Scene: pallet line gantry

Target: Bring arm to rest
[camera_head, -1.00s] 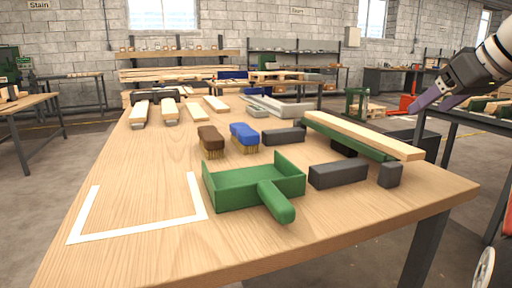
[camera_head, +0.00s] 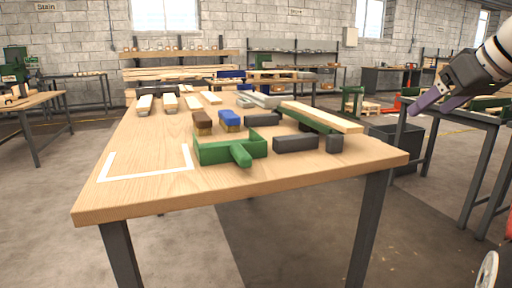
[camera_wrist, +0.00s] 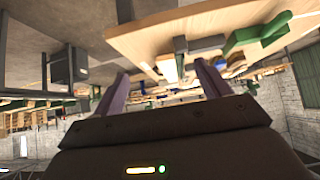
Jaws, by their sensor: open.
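My gripper (camera_head: 432,103) is at the right of the head view, raised beside the workbench and clear of it. Its purple fingers point down and left. In the wrist view the two fingers (camera_wrist: 160,88) are spread apart with nothing held between them. The wooden workbench (camera_head: 150,205) is in the middle of the head view. In the wrist view it appears upside down at the top (camera_wrist: 140,40).
The bench holds a green dustpan-like tray (camera_head: 222,153), a brown brush (camera_head: 202,120), a blue brush (camera_head: 230,119), dark blocks (camera_head: 296,143) and a wooden plank (camera_head: 325,117). A dark bin (camera_head: 395,140) and another table stand at right. The floor in front is free.

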